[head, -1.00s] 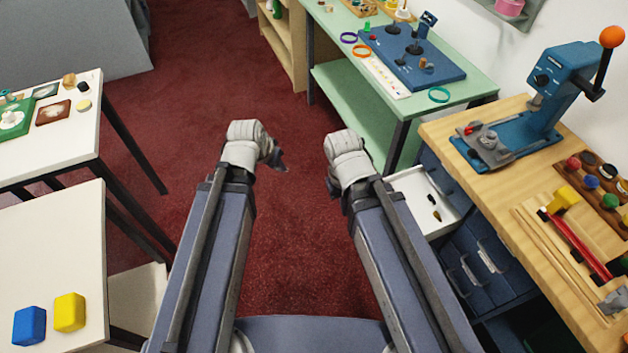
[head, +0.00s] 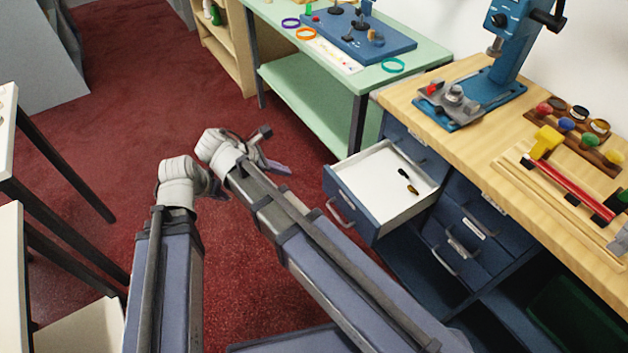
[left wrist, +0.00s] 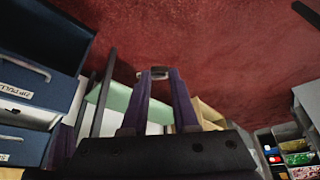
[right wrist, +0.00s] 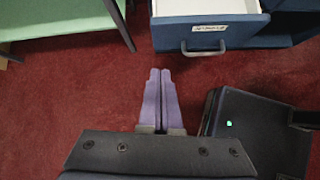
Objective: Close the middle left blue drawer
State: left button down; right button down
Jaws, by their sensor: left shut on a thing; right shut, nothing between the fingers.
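A blue drawer (head: 350,205) stands open in the left column of the workbench's drawers, below a closed drawer. Its white inside (head: 375,172) holds two small dark and yellow items. Its front, label and handle (right wrist: 203,50) show in the right wrist view. My right gripper (head: 278,167) is shut and empty, in front of the drawer and apart from it; its fingers (right wrist: 161,98) point towards the handle side. My left gripper (head: 217,188) is further left, away from the drawer. Its fingers (left wrist: 153,95) are shut on a small pale thing that I cannot identify.
More blue drawers (head: 465,240) are closed to the right, under the wooden worktop (head: 460,150). A green table (head: 310,105) stands behind the open drawer. A white table edge (head: 10,270) is at the left. Red floor (head: 110,130) lies clear between.

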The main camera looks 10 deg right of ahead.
pick_arm(q)
jog(key=shift+f+b, duration=0.35)
jog(key=shift+f, duration=0.4)
pick_arm(e)
jog(key=shift+w+a+f+n+h, duration=0.15)
jog(key=shift+w+n, duration=0.2)
jog(key=shift+n, duration=0.1)
jog(key=shift+w+a+f+n+h, duration=0.15)
jog(key=shift+w+n, duration=0.15)
jog(key=shift+n, duration=0.15)
